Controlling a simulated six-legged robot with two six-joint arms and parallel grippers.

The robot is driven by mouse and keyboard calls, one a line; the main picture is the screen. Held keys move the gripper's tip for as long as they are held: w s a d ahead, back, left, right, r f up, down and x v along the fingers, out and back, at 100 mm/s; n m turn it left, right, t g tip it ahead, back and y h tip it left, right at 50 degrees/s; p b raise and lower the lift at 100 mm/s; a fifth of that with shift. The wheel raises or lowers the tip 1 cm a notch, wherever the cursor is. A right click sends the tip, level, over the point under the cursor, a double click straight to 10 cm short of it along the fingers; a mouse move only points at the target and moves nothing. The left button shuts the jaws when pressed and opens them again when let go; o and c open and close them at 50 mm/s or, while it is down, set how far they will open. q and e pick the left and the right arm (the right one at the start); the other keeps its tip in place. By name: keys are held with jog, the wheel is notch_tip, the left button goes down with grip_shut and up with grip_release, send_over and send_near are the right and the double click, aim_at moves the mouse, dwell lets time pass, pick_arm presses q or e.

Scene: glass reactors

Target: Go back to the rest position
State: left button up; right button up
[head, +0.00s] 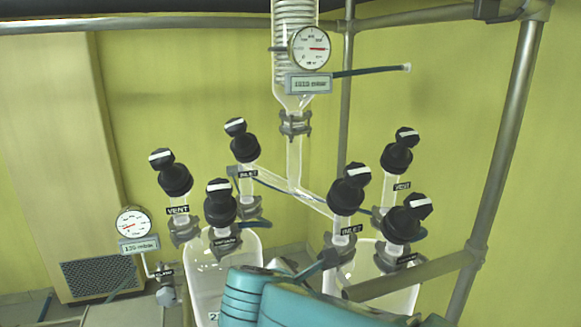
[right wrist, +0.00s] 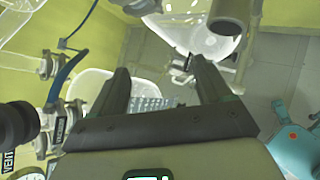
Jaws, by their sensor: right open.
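My right gripper (right wrist: 159,66) shows in the right wrist view with its two dark fingers wide apart and nothing between them. Its fingers point toward glassware and the floor beyond. A teal arm link of mine crosses the bottom of the head view; I cannot make out the right gripper's fingers there. My left gripper is in neither view. The glass reactors stand ahead: a left vessel (head: 205,275) and a right vessel (head: 368,262), topped by black-knobbed valves labelled VENT and INLET, such as the front inlet valve (head: 346,195).
A glass condenser column (head: 294,100) with a round gauge (head: 309,47) rises in the middle. A second gauge (head: 134,223) stands at left. A metal frame post (head: 503,150) and a crossbar (head: 425,272) are at right. In the wrist view, a black valve knob (right wrist: 18,125) is close at left.

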jog(key=s+d+f+m+g+y+b, duration=0.1)
jog(key=s+d+f+m+g+y, duration=0.25)
jog(key=f, duration=1.25)
jog(key=s+a+f+m+g+y+b, duration=0.15)
jog(key=s+f+m+g, duration=0.35)
jog(key=f, duration=1.1)
jog(key=s+d+f+m+y+b, duration=0.1)
jog(key=s+d+f+m, duration=0.2)
jog(key=s+f+m, duration=0.5)
jog(key=s+d+f+m+y+b, duration=0.1)
jog(key=s+d+f+m, duration=0.3)
jog(key=s+f+m, duration=0.4)
jog(key=shift+s+f+m+g+y, duration=0.2)
jog(key=shift+s+m+g+y, duration=0.2)
jog(key=shift+m+y, duration=0.65)
jog(key=shift+s+d+h, duration=0.1)
jog(key=shift+h, duration=0.15)
